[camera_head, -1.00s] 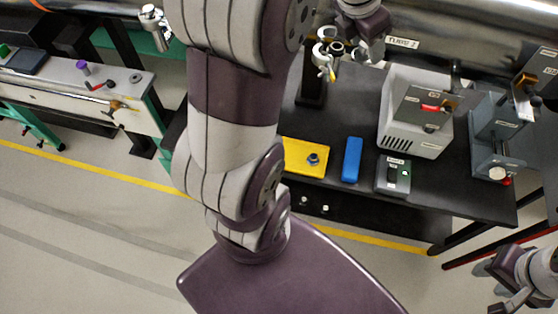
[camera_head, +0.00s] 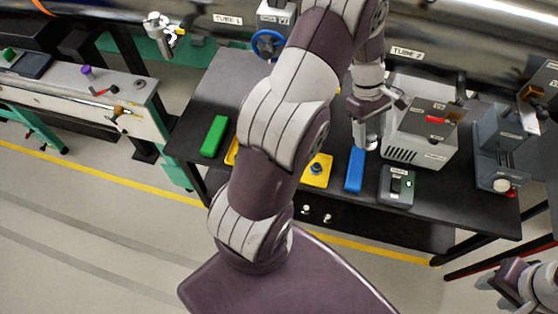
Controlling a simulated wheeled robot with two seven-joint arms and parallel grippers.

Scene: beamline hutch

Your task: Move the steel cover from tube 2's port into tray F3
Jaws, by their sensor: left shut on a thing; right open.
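My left gripper (camera_head: 369,136) is shut on a small pale metallic piece (camera_head: 371,146), which looks like the steel cover. It is above the black table, close to the blue block and the grey box. The Tube 2 label (camera_head: 405,53) shows on the steel tube (camera_head: 450,45) at the back; its port is hidden behind my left arm. No tray is readable as F3. My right gripper (camera_head: 505,292) is open and empty at the lower right, apart from the table.
On the black table (camera_head: 235,85) lie a green block (camera_head: 214,136), a blue block (camera_head: 355,169) and a grey switch box (camera_head: 397,186). A grey box (camera_head: 422,125) and a grey vise-like fixture (camera_head: 498,150) stand right. Tube 1's fitting (camera_head: 160,32) is back left.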

